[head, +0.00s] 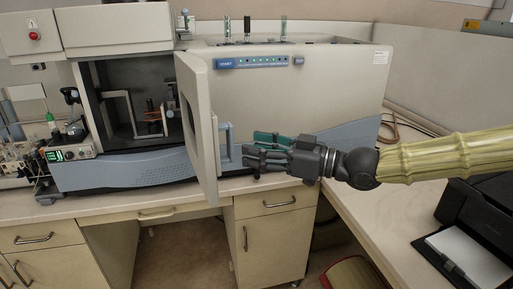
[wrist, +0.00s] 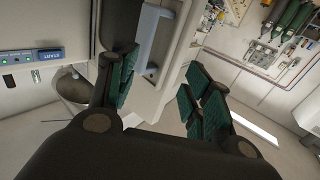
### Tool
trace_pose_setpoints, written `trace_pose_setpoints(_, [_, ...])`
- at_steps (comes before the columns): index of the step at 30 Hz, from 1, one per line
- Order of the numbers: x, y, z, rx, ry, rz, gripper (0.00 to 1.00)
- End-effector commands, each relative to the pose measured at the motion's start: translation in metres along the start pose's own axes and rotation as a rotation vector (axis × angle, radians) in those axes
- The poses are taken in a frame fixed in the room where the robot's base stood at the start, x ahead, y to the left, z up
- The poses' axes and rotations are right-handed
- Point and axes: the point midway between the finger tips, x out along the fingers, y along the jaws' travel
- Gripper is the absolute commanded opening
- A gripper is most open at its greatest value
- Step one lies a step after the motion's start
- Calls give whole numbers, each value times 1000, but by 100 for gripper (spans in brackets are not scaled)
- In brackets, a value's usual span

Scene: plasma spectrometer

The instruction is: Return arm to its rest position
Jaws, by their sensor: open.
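My gripper (head: 252,150) is at the end of my arm, which reaches in from the right in the head view. Its jaws are open and nothing shows between them. In the wrist view the two green-padded fingers (wrist: 160,95) stand apart, with the blue door handle (wrist: 150,35) beyond them. The spectrometer (head: 320,95) is a large grey and blue machine on the bench. Its door (head: 199,120) stands swung open toward me. The blue handle (head: 226,145) is on the door, close to the left of my fingertips; whether they touch is unclear.
The open chamber (head: 130,100) is left of the door. A black printer (head: 480,220) with paper stands at the right, below my arm. Small lab equipment (head: 35,145) is at the far left. The bench front (head: 150,200) and drawers lie below. Bottles stand on the machine.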

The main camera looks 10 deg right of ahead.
Motion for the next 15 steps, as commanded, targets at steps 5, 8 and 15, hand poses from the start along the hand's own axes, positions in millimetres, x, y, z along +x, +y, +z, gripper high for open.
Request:
trace_pose_setpoints(5, [-7, 3, 0, 3, 6, 2, 50])
trace_pose_setpoints(8, [-7, 3, 0, 2, 6, 2, 50])
trace_pose_setpoints(15, [-2, 1, 14, 33, -18, 2, 50])
